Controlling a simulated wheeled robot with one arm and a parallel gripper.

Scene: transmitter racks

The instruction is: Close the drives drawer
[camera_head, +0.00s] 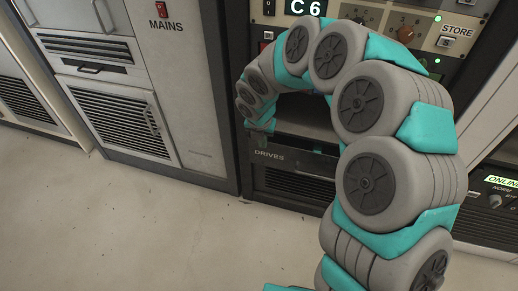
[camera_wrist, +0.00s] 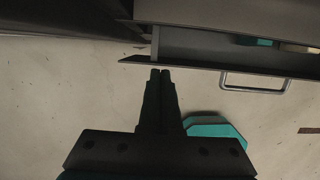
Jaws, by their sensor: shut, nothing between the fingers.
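The drives drawer (camera_head: 270,156) is low in the dark rack, with the word DRIVES on its front. It stands partly open. In the wrist view the drawer front (camera_wrist: 200,64) shows as a thin dark edge, with a metal loop handle (camera_wrist: 255,86) on its outer side. Behind the front I see part of the drawer's inside with teal and tan things. My gripper (camera_wrist: 160,73) is shut and empty, outside the drawer. Its fingertips are at the front, left of the handle; I cannot tell whether they touch. In the head view my arm hides part of the drawer.
The rack above carries a C 6 display (camera_head: 305,7), knobs and a STORE button (camera_head: 449,42). A grey MAINS cabinet (camera_head: 185,90) with vents stands to the left. Another panel with an ONLINE display (camera_head: 501,182) is at the right. The pale floor (camera_head: 130,235) in front is clear.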

